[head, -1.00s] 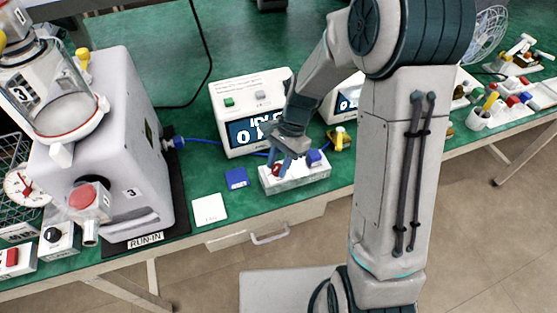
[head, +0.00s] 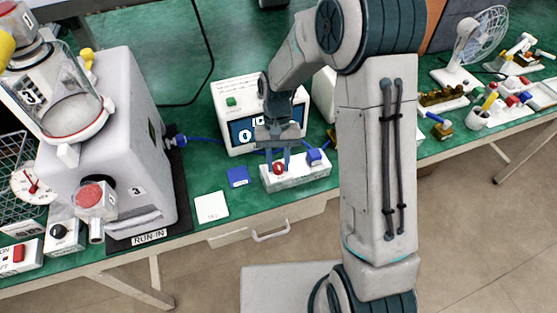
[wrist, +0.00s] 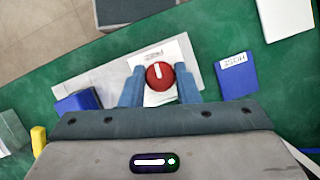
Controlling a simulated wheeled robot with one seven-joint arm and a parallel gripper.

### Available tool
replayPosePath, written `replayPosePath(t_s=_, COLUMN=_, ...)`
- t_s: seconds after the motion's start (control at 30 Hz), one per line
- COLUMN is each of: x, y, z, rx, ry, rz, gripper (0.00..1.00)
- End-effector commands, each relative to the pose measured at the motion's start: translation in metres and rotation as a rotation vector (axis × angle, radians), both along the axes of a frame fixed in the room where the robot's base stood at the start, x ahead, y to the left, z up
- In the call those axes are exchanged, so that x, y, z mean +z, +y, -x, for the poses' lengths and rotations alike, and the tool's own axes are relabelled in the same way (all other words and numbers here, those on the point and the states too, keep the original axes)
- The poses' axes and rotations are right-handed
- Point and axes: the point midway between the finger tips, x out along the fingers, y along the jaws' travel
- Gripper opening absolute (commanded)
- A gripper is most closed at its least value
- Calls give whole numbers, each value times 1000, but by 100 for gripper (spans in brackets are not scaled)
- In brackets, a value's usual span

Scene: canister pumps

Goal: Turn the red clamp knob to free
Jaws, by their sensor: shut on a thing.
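The red clamp knob (head: 278,168) sits on top of a low white block (head: 297,183) near the bench's front edge. In the wrist view the round knob (wrist: 160,76) shows a white mark running nearly up and down the picture. My gripper (head: 277,165) points down over it, its blue fingers on either side of the knob. In the wrist view my gripper (wrist: 160,82) is shut on the knob.
A blue block (head: 315,157) sits at the right end of the white block. A display box (head: 262,130) stands close behind. A blue labelled square (head: 237,177) and a white card (head: 211,207) lie to the left, before the large canister machine (head: 105,140).

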Motion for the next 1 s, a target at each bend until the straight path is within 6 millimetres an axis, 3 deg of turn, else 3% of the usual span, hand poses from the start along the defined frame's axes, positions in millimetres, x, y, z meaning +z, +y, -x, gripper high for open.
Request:
replayPosePath(t_s=0.77, x=2, y=2, z=-3, rx=101, ry=-9, rz=-3, gripper=6)
replayPosePath(t_s=0.8, x=2, y=2, z=-3, rx=101, ry=-9, rz=-3, gripper=37)
replayPosePath(t_s=0.83, x=2, y=2, z=-2, rx=101, ry=-9, rz=-3, gripper=45)
replayPosePath(t_s=0.87, x=1, y=1, z=-2, rx=100, ry=-8, rz=-2, gripper=50)
replayPosePath(t_s=1.0, x=1, y=1, z=-2, rx=100, ry=-5, rz=-2, gripper=50)
